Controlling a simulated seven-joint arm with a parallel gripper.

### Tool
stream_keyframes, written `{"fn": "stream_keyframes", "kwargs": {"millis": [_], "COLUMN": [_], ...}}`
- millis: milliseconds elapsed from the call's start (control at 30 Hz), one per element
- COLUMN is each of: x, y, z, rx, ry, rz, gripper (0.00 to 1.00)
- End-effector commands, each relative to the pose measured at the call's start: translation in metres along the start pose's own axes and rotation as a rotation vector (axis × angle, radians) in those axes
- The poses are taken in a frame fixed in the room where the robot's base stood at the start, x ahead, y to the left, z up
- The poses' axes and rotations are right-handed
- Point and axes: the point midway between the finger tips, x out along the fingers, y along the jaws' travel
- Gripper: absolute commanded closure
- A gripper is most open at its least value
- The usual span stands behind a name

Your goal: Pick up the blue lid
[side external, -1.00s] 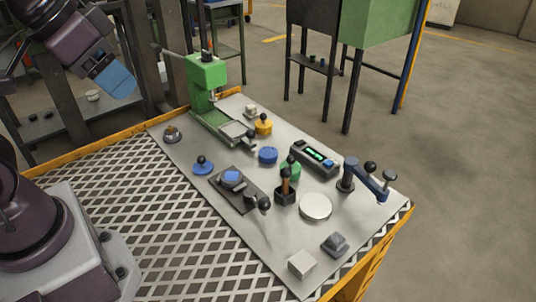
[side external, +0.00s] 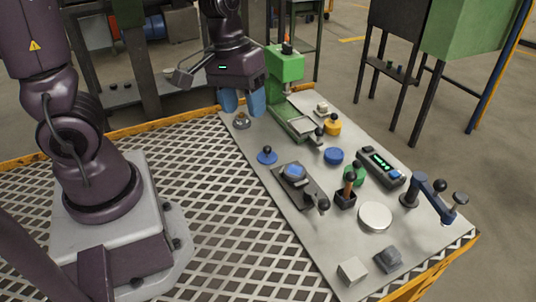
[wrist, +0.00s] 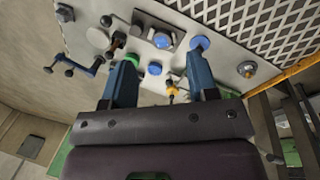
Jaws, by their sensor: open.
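The blue lid (side external: 267,156), a low disc with a dark ball knob, lies on the grey plate's left side in the side view. In the wrist view the blue lid (wrist: 200,43) shows near the plate's edge, beyond the right finger. My gripper (side external: 243,108) has two blue fingers spread apart with nothing between them. It hangs above the back left part of the plate, behind and above the lid, not touching it. In the wrist view my gripper (wrist: 160,58) is also open and empty. A blue round pot (side external: 333,156) stands right of the lid.
A green press (side external: 285,65) stands close right of my gripper. A small metal knobbed piece (side external: 241,121) sits beneath it. A dark fixture with a blue-topped block (side external: 293,172) is in front of the lid. A yellow pot (side external: 332,126) and display box (side external: 381,166) are farther right.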

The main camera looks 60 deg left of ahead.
Motion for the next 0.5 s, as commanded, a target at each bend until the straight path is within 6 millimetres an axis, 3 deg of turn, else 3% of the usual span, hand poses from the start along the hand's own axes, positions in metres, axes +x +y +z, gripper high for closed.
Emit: {"fn": "stream_keyframes", "kwargs": {"millis": [100,300,400,500], "x": [0.037,0.080,0.087,0.081], "y": [-0.016,-0.053,-0.069,-0.068], "z": [-0.028,-0.073,-0.098,-0.114], "rx": [-0.287,-0.766,-0.996,-1.134], "ry": [-0.026,0.062,0.156,0.221], "rz": [-0.033,-0.085,-0.071,-0.012], "gripper": [0.46,0.46,0.46,0.46]}}
